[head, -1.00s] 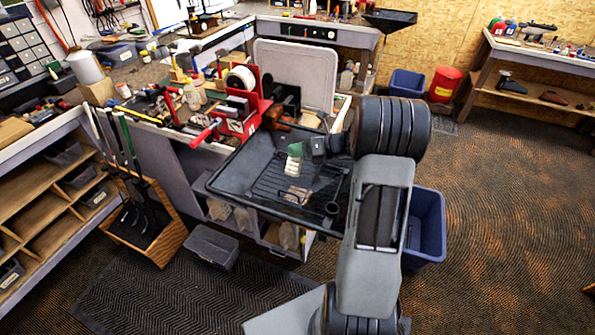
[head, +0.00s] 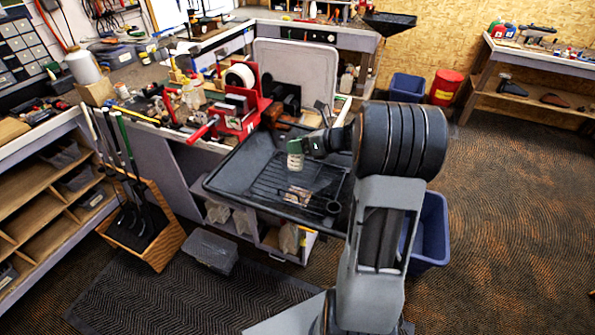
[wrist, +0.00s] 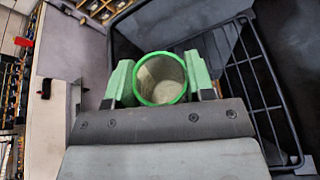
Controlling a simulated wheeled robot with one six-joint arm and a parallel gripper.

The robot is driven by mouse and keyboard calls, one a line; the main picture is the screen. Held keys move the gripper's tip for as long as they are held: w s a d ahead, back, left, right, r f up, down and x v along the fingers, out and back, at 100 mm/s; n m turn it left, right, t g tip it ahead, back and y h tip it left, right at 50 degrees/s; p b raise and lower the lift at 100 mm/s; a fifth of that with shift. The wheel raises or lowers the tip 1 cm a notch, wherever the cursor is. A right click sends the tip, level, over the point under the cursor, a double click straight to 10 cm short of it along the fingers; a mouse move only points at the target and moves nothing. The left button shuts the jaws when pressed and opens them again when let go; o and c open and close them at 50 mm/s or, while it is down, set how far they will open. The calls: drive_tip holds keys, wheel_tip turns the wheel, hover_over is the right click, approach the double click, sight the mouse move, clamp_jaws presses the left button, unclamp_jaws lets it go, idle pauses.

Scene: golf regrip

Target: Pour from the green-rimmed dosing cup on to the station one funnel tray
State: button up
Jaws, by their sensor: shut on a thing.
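The green-rimmed dosing cup (wrist: 162,82) is held between the two green fingers of my gripper (wrist: 159,75) in the wrist view. Its round mouth faces the wrist camera. The inside looks pale, and I cannot tell whether anything is left in it. In the head view the cup (head: 295,161) is small, pale below and looks about upright, with my gripper (head: 300,146) shut on it. It is above the back part of the black funnel tray (head: 232,176), which has a wire rack (head: 275,183) in it. The rack also shows at right in the wrist view (wrist: 243,62).
A red clamp vise (head: 240,108) stands on the bench behind the tray. A pale upright panel (head: 295,70) is behind it. Golf clubs stand in a wooden rack (head: 150,225) at left. A blue bin (head: 430,230) is at right.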

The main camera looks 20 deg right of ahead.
drive_tip(key=shift+f+n+b, duration=0.15)
drive_tip(key=shift+n+b, duration=0.25)
drive_tip(key=shift+b, duration=0.8)
drive_tip(key=shift+n+t+h+b, duration=0.5)
drive_tip(key=shift+n+h+b, duration=0.1)
drive_tip(key=shift+b, duration=0.65)
drive_tip(key=shift+r+n+b, duration=0.3)
drive_tip(key=shift+b, duration=0.2)
drive_tip(key=shift+r, duration=0.15)
drive_tip(key=shift+r+p, duration=2.2)
drive_tip(key=shift+r, duration=0.3)
